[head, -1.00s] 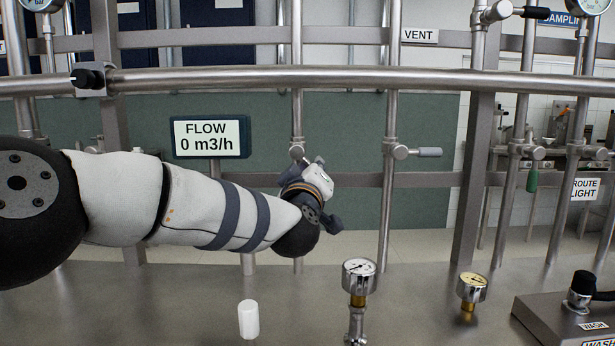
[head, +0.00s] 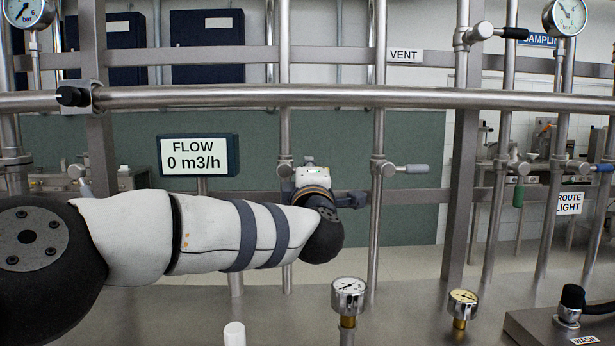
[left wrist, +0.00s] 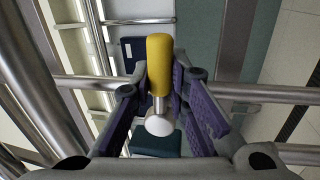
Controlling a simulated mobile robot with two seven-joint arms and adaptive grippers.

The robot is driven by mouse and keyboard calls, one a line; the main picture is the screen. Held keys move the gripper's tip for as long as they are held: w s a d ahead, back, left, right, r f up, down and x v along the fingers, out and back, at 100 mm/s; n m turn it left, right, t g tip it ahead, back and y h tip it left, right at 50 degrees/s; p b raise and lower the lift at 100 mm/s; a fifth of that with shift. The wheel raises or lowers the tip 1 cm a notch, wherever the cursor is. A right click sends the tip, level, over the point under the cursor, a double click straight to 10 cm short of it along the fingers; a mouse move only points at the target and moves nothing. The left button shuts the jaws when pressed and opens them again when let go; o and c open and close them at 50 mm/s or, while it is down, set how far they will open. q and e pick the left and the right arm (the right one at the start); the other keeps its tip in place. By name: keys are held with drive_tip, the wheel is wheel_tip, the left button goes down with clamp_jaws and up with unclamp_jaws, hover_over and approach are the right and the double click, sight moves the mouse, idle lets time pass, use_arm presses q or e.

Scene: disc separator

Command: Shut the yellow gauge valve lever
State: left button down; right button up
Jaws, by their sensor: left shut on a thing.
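The yellow valve lever (left wrist: 160,58) stands upright in the left wrist view, its metal stem running down to a pale round end near the bottom. My left gripper (left wrist: 161,82) has its purple-padded fingers on both sides of the lever and is shut on it, around the lower part of the yellow grip. My right gripper is not in view.
A flow display (head: 198,155) reads 0 m3/h. A grey-handled valve (head: 411,169) sits on the pipe to the right. Two small gauges (head: 349,294) (head: 462,304) and a white cylinder (head: 234,335) stand nearer. A horizontal rail (head: 350,97) crosses above the arm.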

use_arm(q)
drive_tip(key=shift+r+n, duration=0.3)
drive_tip(key=shift+n, duration=0.2)
drive_tip(key=c, duration=1.5)
unclamp_jaws()
drive_tip(key=shift+c, duration=0.2)
drive_tip(key=shift+f, duration=0.1)
drive_tip(key=s+f, duration=0.2)
drive_tip(key=s, duration=0.9)
drive_tip(key=shift+s+f, duration=0.15)
drive_tip(key=shift+s, duration=0.25)
